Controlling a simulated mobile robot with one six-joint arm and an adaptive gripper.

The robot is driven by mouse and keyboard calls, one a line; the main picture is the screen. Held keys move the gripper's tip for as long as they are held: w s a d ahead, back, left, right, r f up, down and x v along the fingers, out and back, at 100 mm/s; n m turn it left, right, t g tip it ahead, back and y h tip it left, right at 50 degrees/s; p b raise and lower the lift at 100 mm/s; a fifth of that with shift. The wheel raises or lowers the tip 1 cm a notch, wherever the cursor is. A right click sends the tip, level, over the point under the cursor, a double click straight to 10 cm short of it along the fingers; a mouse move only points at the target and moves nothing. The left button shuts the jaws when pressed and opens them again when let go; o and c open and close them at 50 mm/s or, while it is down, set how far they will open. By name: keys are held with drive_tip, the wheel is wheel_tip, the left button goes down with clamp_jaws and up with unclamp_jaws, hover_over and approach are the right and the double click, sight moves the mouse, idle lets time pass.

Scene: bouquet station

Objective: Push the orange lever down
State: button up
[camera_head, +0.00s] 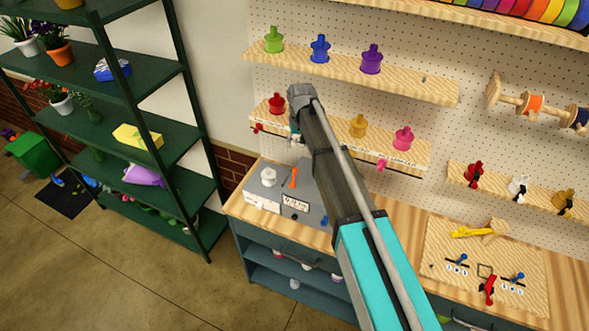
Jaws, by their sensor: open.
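An upright orange lever (293,178) stands on a grey box (264,190) on the wooden counter, to the right of a white knob (269,175). My arm reaches up from the lower right in front of the pegboard. My gripper (295,133) is open and shows only as a small part below the arm's end, mostly hidden behind it. In the picture it is above the orange lever and apart from it. An amber dispenser (358,127) sits on the lower pegboard shelf; whether it has a lever is hidden by my arm.
Red (277,105) and pink (403,138) dispensers stand on the lower shelf, with small levers below. A board with red and blue levers (487,262) lies on the counter at right. Green shelving (160,130) stands at left. Floor in front is clear.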

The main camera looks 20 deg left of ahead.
sight(295, 171)
drive_tip(key=shift+f, duration=0.25)
drive_tip(key=f+b, duration=1.3)
drive_tip(key=shift+s+a+f+b, duration=0.15)
drive_tip(key=shift+s+a+b, duration=0.05)
drive_tip(key=shift+a+b, duration=0.2)
idle(0.5)
idle(0.3)
clamp_jaws()
drive_tip(key=shift+d, duration=0.1)
